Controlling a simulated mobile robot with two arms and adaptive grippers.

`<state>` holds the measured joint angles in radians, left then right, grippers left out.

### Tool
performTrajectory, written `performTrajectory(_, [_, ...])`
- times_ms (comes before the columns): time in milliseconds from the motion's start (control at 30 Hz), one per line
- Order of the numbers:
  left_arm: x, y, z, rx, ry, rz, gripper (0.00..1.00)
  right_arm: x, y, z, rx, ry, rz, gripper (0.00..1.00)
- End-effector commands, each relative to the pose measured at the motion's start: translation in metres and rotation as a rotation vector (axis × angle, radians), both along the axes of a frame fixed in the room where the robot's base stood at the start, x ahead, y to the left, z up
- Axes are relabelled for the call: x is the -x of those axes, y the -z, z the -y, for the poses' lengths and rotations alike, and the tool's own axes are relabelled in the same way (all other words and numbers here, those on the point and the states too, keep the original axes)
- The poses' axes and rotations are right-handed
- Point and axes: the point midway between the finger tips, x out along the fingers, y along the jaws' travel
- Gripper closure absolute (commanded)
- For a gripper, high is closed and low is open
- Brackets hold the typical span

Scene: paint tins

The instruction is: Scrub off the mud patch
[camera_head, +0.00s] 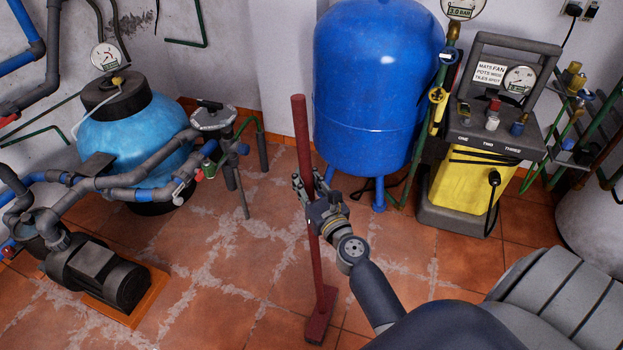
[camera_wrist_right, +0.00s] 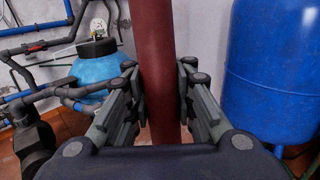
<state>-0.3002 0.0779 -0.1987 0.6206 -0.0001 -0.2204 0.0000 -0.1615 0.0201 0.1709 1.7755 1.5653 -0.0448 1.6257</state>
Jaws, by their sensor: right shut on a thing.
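A dark red long-handled scrubber has an upright, slightly tilted handle (camera_head: 301,130) and a block-shaped head (camera_head: 321,315) low at the floor. My right gripper (camera_head: 310,190) is shut around the handle near its middle. In the right wrist view the handle (camera_wrist_right: 160,30) runs between the two fingers (camera_wrist_right: 159,85). I cannot tell whether the head touches the tiles. Pale grey, worn-looking smears (camera_head: 205,275) spread over the floor; I cannot tell whether any is the mud patch. A dark stain (camera_head: 130,22) shows on the back wall. My left gripper is out of view.
A tall blue tank (camera_head: 375,90) stands behind the handle, also in the wrist view (camera_wrist_right: 272,70). A yellow machine (camera_head: 460,185) is to the right. A light blue tank (camera_head: 130,140), pipes and a black pump (camera_head: 105,275) fill the left. Open orange tiles (camera_head: 240,230) lie between.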

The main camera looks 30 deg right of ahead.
Motion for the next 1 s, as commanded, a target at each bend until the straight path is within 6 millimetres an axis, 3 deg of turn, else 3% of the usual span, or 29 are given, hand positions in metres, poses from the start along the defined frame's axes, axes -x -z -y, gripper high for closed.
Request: performTrajectory(1000, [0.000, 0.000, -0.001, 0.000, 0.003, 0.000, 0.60, -0.044, 0.001, -0.034, -0.008, -0.001, 0.004, 1.00])
